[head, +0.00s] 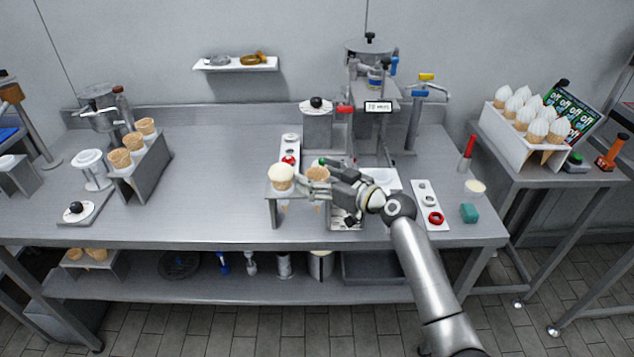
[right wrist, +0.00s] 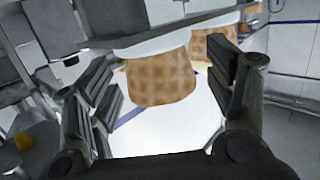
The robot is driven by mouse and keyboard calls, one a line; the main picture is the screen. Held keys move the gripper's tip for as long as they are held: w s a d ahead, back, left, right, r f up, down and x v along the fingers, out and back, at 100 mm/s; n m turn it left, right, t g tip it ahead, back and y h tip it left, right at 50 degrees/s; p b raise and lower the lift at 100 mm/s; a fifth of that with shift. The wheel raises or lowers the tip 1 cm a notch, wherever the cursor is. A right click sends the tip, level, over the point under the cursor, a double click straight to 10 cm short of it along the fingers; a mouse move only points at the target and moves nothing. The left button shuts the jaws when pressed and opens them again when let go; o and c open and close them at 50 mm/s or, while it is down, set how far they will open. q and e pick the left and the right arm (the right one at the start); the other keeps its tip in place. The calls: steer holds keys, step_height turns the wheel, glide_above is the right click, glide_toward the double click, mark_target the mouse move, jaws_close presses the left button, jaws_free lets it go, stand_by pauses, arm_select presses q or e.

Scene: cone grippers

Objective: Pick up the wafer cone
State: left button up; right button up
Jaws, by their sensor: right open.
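A wafer cone (head: 318,173) with no visible filling stands upright in a small metal holder (head: 275,212) at the front middle of the steel table. A second cone (head: 281,181), topped with cream, stands to its left. My right gripper (head: 312,183) is at the holder, partly covering the unfilled cone. In the right wrist view its fingers (right wrist: 165,82) are open, one on each side of a near wafer cone (right wrist: 160,78), with gaps showing. Another cone (right wrist: 213,46) shows behind it. My left gripper is not in view.
A dispenser machine (head: 375,85) stands behind my right gripper. A rack of cones (head: 140,168) stands left. The table between that rack and the holder is clear.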

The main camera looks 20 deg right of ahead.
steer(key=shift+w+a, duration=0.15)
steer(key=shift+w, duration=0.1)
steer(key=c, duration=0.8)
